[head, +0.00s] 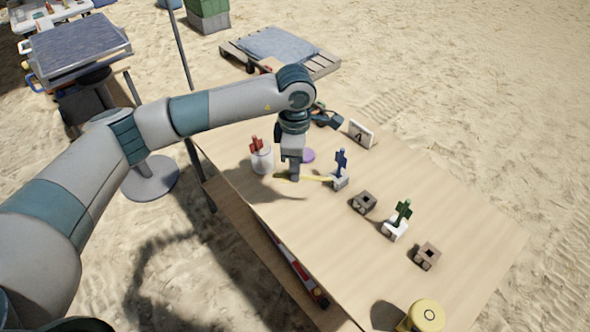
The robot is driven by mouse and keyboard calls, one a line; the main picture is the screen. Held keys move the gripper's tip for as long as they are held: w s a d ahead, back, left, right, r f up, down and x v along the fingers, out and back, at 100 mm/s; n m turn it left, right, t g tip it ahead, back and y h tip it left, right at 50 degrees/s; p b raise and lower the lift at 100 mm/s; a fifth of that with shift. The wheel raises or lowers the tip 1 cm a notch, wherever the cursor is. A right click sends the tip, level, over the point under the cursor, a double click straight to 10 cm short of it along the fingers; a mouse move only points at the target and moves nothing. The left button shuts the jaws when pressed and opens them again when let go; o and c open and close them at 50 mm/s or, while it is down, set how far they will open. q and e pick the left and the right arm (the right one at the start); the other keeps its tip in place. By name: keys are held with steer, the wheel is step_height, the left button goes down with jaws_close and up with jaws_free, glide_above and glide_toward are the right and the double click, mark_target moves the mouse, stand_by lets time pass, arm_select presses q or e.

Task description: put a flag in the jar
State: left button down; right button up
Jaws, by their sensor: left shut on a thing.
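My left gripper (294,178) points down over the table and is shut on what looks like a thin yellow strip (316,179), which lies across its fingertips. The strip's right end comes close to the blue flag's holder. A clear jar (263,161) stands just left of the gripper with a red flag (256,144) upright in it. A blue flag (341,160) stands in a pale holder (341,182). A green flag (403,211) stands in a white holder (394,231). My right gripper is not in view.
Two brown holders (364,203) (428,256) on the wooden table (340,258) look empty. A number sign (361,134), a dark teal tool (326,118) and a purple disc (308,155) are behind. A yellow round thing (428,316) is at the front edge. The table's front left is clear.

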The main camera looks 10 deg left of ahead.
arm_select(q)
steer(key=shift+r, duration=0.95)
